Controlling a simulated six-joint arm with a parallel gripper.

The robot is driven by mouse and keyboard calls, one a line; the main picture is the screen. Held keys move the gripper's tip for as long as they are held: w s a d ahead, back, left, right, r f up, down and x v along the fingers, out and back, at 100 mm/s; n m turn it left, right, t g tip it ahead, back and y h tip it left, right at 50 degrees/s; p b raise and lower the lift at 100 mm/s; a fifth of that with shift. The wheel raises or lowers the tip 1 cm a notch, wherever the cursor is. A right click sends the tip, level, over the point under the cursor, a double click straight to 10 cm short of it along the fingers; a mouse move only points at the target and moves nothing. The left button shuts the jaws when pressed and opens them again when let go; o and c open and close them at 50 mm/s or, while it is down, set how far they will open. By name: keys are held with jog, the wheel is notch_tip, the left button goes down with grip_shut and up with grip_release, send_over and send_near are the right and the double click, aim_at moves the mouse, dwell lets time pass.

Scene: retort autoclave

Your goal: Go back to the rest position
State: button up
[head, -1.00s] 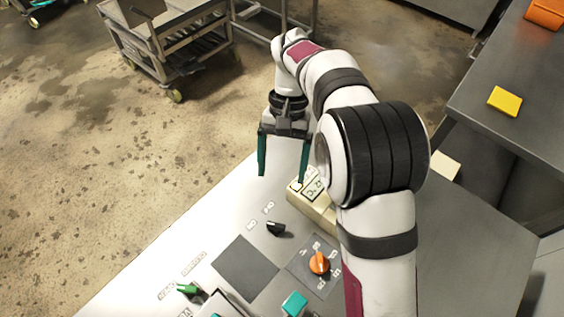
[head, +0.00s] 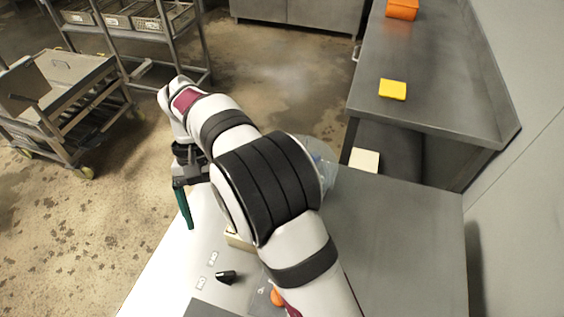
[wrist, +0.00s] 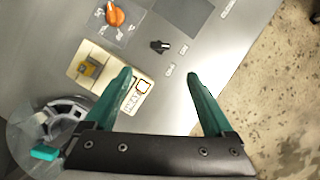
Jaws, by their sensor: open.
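My gripper (wrist: 160,82) is open and empty in the wrist view, its two green fingers spread above the grey panel (wrist: 165,105). In the head view my gripper (head: 187,207) shows only partly, with one green finger visible at the panel's left edge; the other is hidden behind my arm. My arm reaches from the lower right up to the upper left. A cream block with a yellow part and a label (wrist: 103,72) sits on the panel left of the fingers in the wrist view; in the head view my arm mostly covers it.
A steel counter with a yellow block (head: 392,89) stands right. A metal cart (head: 65,70) stands left on the floor.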

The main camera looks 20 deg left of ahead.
jog(key=d+r+m+t+y, duration=0.1)
jog(key=d+r+m+y, duration=0.2)
jog(key=d, duration=0.7)
jog(key=d+r+m, duration=0.3)
jog(key=d+r, duration=0.3)
jog(key=d, duration=0.4)
jog(key=s+d+f+m+t+y, duration=0.1)
jog(key=s+d+m, duration=0.4)
jog(key=s+d, duration=0.5)
notch_tip(320, 180, down, 2)
jog(key=shift+s+d+f+t, duration=0.25)
jog(key=shift+s+t, duration=0.1)
jog(key=shift+t, duration=0.55)
